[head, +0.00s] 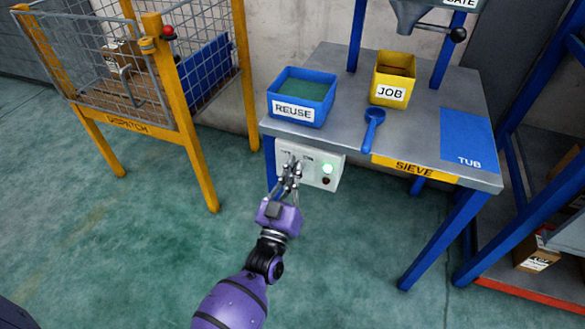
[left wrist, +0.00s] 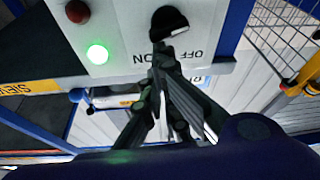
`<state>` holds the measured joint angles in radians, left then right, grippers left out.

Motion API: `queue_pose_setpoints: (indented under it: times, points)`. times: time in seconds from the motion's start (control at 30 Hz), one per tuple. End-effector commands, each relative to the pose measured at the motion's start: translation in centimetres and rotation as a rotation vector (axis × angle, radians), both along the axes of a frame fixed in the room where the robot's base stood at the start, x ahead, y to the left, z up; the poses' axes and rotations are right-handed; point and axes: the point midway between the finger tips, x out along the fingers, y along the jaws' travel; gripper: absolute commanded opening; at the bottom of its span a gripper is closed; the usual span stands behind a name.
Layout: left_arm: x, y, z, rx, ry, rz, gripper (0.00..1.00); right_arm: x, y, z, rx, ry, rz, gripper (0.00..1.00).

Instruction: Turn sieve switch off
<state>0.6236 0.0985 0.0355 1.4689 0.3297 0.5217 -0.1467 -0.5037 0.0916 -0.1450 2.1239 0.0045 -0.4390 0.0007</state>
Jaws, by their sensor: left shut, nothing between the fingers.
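The sieve switch box (head: 318,170) is a white panel under the front edge of the sieve table, with its green lamp (head: 327,168) lit and a dark red button below it. In the left wrist view, the black switch knob (left wrist: 168,20) has a white mark towards the OFF side. ON and OFF lettering shows upside down beside it. My left gripper (head: 291,163) is shut and empty, its fingertips at the knob. They also show in the left wrist view (left wrist: 160,52). I cannot tell whether they touch. My right gripper is out of view.
On the sieve table (head: 425,125) stand a blue REUSE bin (head: 303,88), a yellow JOB bin (head: 393,68) and a blue scoop (head: 373,122). A yellow DISPATCH cage (head: 185,120) stands left. Floor in front is clear.

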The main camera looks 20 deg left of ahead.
Motion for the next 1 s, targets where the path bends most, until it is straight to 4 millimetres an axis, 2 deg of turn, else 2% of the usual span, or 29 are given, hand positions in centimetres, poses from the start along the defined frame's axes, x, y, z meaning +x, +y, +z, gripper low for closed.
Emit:
queue_pose_setpoints:
  times: [0.6, 1.0]
  points:
    - [-0.1, -2.0, -1.3, 0.583, -0.019, -0.001, 0.0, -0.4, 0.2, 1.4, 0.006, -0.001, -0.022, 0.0]
    - [-0.1, -2.7, -2.5, 0.9, -0.03, 0.001, 0.0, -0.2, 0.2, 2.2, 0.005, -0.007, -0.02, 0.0]
